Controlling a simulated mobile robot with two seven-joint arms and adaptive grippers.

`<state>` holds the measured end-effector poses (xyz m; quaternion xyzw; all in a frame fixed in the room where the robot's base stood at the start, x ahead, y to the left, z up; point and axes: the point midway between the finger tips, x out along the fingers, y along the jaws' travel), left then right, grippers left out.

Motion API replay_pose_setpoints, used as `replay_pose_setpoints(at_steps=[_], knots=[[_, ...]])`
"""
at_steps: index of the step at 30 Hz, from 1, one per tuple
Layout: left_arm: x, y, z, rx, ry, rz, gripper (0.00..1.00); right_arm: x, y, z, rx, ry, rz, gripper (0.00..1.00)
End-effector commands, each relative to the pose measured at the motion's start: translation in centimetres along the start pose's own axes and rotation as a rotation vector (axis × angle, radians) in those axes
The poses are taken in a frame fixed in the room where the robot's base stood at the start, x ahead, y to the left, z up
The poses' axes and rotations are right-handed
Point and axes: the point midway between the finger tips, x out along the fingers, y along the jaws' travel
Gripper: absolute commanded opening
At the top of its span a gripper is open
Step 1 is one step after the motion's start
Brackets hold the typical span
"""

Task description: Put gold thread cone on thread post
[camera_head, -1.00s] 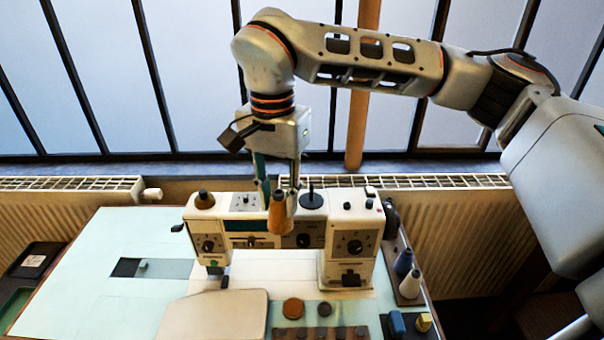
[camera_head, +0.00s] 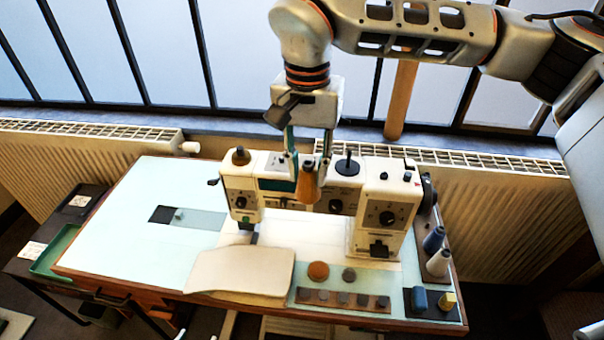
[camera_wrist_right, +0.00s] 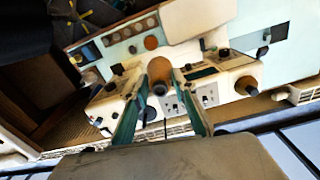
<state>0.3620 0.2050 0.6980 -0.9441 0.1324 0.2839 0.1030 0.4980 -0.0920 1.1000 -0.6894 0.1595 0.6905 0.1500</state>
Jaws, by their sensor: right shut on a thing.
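The gold thread cone (camera_head: 307,184) is upright between the fingers of my right gripper (camera_head: 308,170), which is shut on it. The cone is in front of the top of the white sewing machine (camera_head: 378,212); whether it touches the machine cannot be told. The thread post (camera_head: 347,162), a dark pin on a round black disc, stands on the machine top just right of the cone and is empty. In the right wrist view the cone (camera_wrist_right: 159,72) also shows between the two fingers (camera_wrist_right: 160,84). My left gripper is not in view.
Windows and a radiator (camera_head: 480,190) are behind. The table's left side (camera_head: 130,220) is mostly clear.

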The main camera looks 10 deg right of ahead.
Motion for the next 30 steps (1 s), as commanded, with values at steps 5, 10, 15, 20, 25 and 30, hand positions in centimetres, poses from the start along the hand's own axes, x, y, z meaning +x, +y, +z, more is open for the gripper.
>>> replay_pose_setpoints(at_steps=[5,10,15,20,25,30], knots=[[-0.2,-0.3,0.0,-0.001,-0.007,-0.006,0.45,-1.2,0.9,-2.2,0.323,0.003,0.005,0.04],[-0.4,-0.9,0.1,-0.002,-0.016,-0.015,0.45,-2.4,2.1,-4.6,0.702,0.004,0.008,0.04],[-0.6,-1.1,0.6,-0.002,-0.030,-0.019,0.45,-3.8,3.2,-6.8,1.065,0.004,0.005,0.04],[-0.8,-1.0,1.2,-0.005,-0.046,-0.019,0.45,-5.0,4.3,-8.8,1.390,0.001,0.001,0.04],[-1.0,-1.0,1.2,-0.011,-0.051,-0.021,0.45,-6.1,5.4,-10.5,1.682,-0.005,-0.004,0.04],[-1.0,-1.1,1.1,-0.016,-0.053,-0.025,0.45,-6.7,6.0,-11.4,1.865,-0.012,-0.006,0.04]])
